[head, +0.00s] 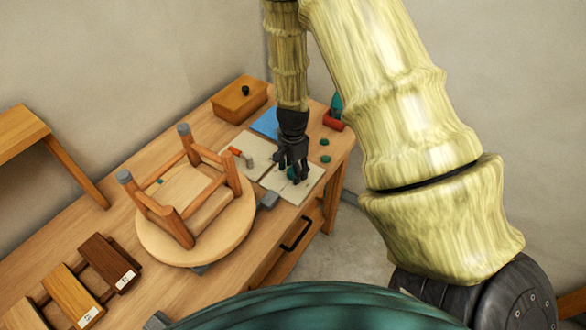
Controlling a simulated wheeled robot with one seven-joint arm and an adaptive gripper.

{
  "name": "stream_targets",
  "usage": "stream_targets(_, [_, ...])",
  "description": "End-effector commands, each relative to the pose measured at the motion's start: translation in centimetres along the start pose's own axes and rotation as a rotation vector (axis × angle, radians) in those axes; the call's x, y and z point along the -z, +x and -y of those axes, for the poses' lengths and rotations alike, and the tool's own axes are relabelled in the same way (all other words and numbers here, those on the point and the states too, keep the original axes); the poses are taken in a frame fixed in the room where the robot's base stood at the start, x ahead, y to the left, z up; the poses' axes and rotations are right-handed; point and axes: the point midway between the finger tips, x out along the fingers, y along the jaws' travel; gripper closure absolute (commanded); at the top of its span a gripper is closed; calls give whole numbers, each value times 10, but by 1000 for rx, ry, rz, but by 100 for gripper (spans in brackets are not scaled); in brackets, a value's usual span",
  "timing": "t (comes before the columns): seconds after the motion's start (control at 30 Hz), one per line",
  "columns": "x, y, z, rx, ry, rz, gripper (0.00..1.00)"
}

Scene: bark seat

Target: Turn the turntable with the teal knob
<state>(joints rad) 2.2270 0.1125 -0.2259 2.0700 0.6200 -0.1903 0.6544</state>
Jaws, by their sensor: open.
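The turntable (236,232) is a round pale wooden disc on the workbench. An upturned stool (180,226) with grey-tipped legs stands on it. A small teal piece (159,181) shows between the stool legs; I cannot tell whether it is the teal knob. My gripper (294,177) is black, points down and is open. It is to the right of the turntable, apart from it, over a pale sheet (302,191). A small teal spot shows by its fingers, partly hidden by them.
On the bench (216,116) are a wooden box (240,103), a blue sheet (266,124), a red block (334,121) and small green pieces (325,158). Labelled wood samples (108,262) lie at lower left. A grey block (268,201) sits near the turntable's right edge.

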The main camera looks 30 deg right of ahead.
Motion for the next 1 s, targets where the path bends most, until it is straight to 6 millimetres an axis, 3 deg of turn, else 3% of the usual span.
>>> stream_targets(0.27, [0, -11, 0, 1, 0, -1, 45])
stream_targets(0.8, [1, -92, 0, 2, 0, -1, 45])
stream_targets(1.0, [1, -113, 0, 1, 0, 0, 45])
